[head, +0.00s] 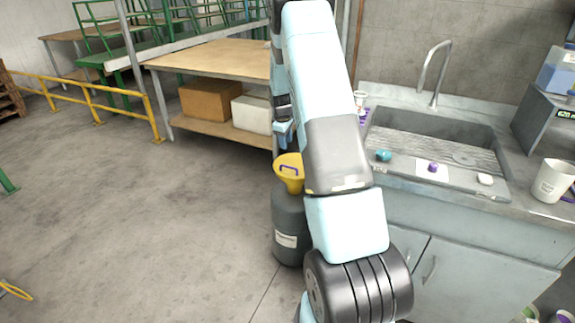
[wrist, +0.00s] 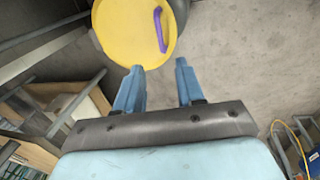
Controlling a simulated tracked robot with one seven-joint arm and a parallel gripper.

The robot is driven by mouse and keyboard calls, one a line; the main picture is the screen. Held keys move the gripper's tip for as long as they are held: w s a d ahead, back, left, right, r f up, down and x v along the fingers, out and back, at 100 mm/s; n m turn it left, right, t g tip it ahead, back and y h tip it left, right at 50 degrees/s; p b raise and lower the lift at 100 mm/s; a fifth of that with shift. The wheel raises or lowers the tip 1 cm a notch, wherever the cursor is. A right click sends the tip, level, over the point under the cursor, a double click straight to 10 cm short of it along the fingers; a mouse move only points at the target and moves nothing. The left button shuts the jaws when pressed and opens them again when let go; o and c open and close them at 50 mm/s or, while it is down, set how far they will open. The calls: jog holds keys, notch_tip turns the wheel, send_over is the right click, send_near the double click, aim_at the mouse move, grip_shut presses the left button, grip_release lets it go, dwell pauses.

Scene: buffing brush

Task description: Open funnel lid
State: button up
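A yellow funnel (head: 291,183) with a flat lid sits on top of a dark grey drum (head: 288,232) on the floor, partly hidden by my arm in the head view. The lid (wrist: 118,32) looks closed and has a purple handle (wrist: 160,30), which also shows in the head view (head: 289,168). In the wrist view my gripper (wrist: 160,68) is open and empty. Its two blue fingers point at the lid, and the handle lies ahead of the gap between them, apart from both fingers.
A grey counter with a sink (head: 432,140) stands right of the drum, with a teal item (head: 383,155), a purple item (head: 433,167) and a white mug (head: 552,181) on it. A wooden table (head: 215,58) with boxes below stands behind.

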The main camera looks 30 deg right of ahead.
aim_at(289, 167)
jog(key=f, duration=0.4)
jog(key=w+d+f, duration=0.1)
jog(key=f, duration=0.4)
jog(key=d+f, duration=0.1)
jog(key=f, duration=0.3)
jog(key=shift+w+f, duration=0.15)
jog(key=shift+w, duration=0.15)
grip_shut()
dwell(0.9)
